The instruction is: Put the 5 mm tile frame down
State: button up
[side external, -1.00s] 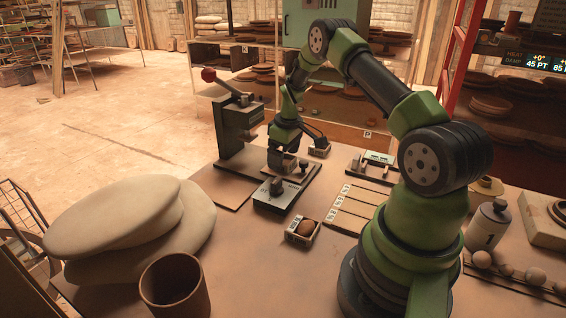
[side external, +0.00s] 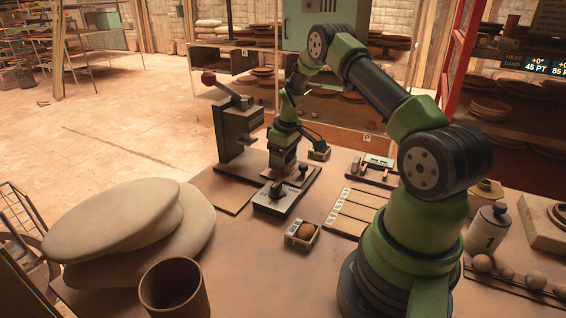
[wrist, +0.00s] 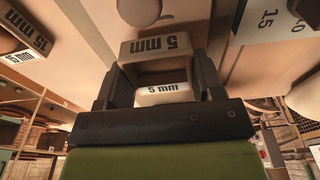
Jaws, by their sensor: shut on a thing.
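The 5 mm tile frame (wrist: 155,49) is a tan, open rectangular frame with "5 mm" printed in black on its far and near walls in the wrist view. My gripper (wrist: 160,75) is shut on it, with one dark finger along each side. In the side external view my gripper (side external: 279,168) is low over the work area beside the lever press (side external: 238,130). There the held frame is too small and covered to make out, and I cannot tell whether it touches the surface below.
A dark control unit (side external: 277,199) sits just in front of my gripper.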

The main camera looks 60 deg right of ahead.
notch_tip(320, 180, up, 19)
send_over(225, 198)
jog(key=f, duration=2.1)
jog(key=shift+s+f, duration=0.2)
jog(key=shift+f, duration=0.15)
jog(key=o, duration=1.1)
jog(key=shift+o, duration=0.2)
